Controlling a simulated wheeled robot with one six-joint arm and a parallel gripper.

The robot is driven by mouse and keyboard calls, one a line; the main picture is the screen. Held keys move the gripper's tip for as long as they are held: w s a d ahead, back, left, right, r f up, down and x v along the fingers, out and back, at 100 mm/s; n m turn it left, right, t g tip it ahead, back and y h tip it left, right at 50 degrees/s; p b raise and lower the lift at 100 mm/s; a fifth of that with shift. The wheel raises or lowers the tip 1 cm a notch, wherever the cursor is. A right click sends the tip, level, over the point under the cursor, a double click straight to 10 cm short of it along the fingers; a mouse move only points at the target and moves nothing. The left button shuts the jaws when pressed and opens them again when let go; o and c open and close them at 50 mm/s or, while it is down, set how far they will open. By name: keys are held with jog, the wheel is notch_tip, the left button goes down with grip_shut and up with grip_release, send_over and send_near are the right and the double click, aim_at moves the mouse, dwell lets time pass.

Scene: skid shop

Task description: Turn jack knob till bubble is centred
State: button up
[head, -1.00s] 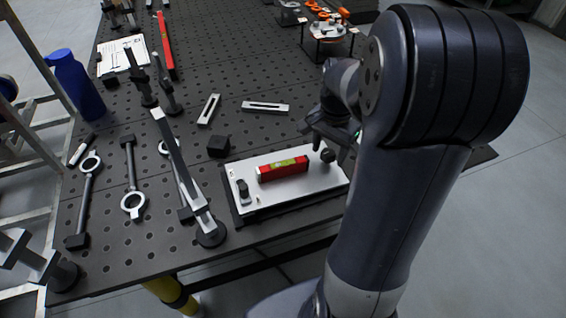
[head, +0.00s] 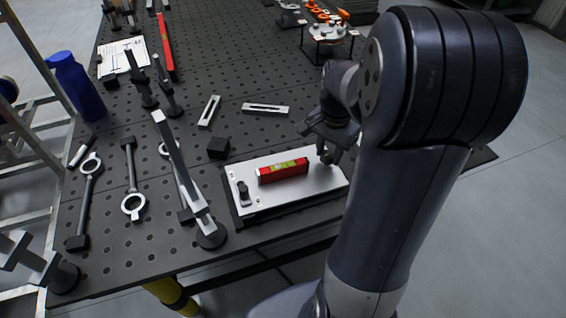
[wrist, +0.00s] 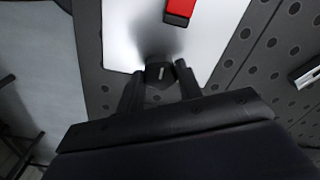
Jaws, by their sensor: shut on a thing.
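A bright metal plate (head: 300,190) lies on a dark base on the perforated table. A red spirit level (head: 283,171) with a yellow-green vial lies on the plate; the bubble is too small to judge. Its red end also shows in the wrist view (wrist: 180,10). My gripper (head: 326,154) is at the plate's right end. In the wrist view my gripper (wrist: 159,80) is shut on the dark jack knob (wrist: 159,72), one finger each side, with a pale mark on the knob's top. A second dark knob or post (head: 243,188) stands at the plate's left end, away from my gripper.
A black block (head: 218,148) and two slotted bars (head: 265,108) lie behind the plate. A clamp (head: 185,180) stands close to its left.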

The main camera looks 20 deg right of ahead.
jog(key=m, duration=0.3)
jog(key=shift+m+p, duration=0.3)
jog(key=shift+m, duration=0.6)
jog(key=shift+s+f, duration=0.1)
jog(key=shift+f, duration=0.05)
dwell(0.4)
jog(key=m, duration=0.4)
jog(key=shift+m+p, duration=0.35)
jog(key=shift+m, duration=0.05)
dwell(0.5)
dwell(0.5)
